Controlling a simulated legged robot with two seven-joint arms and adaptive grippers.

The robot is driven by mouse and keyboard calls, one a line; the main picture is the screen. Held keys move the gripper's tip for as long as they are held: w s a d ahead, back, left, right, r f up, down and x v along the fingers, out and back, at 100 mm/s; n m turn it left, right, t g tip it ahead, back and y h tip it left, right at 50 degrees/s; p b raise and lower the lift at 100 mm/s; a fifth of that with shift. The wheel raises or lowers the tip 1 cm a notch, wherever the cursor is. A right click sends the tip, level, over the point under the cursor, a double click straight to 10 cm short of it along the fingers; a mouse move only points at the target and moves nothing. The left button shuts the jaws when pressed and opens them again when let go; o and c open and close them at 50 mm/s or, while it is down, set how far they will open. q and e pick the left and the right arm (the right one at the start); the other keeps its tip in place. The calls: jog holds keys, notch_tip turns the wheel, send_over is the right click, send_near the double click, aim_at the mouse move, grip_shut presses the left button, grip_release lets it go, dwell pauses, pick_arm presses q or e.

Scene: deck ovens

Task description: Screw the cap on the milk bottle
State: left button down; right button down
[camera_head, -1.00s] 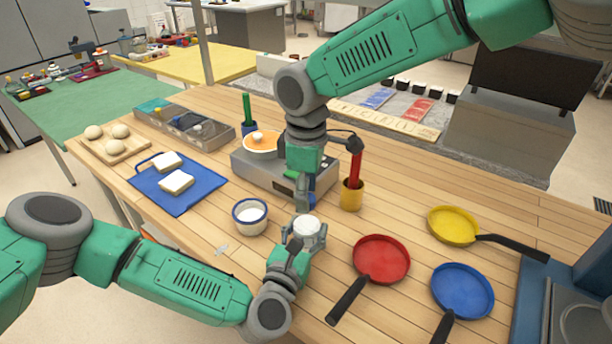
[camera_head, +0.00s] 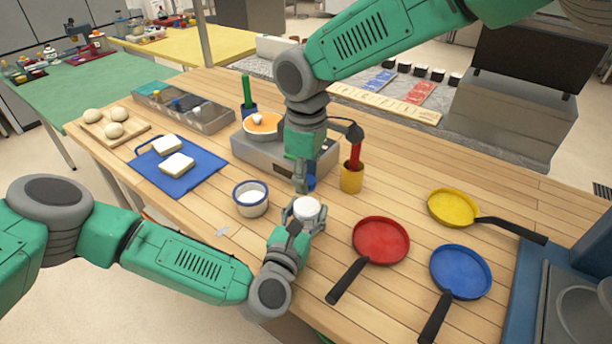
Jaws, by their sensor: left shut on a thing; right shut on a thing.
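The milk bottle (camera_head: 307,209) shows as a round white top near the table's front edge. My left gripper (camera_head: 303,222) is shut around it from the front, and the fingers hide its lower part. My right gripper (camera_head: 301,187) points down just above and behind the bottle, with its jaws shut. The cap it holds is too small and too hidden to make out. I cannot tell whether the cap touches the bottle.
A white bowl with a blue rim (camera_head: 251,197) stands close left. A blue object (camera_head: 311,181) and a yellow cup (camera_head: 352,178) stand behind. Red (camera_head: 381,240), blue (camera_head: 461,271) and yellow (camera_head: 452,208) pans lie right. A grey appliance (camera_head: 262,163) stands behind left.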

jog(key=c, duration=1.1)
grip_release()
notch_tip(320, 180, up, 12)
jog(key=shift+w+f, duration=0.1)
pick_arm(q)
jog(key=c, duration=0.7)
grip_release()
jog(key=v, duration=1.2)
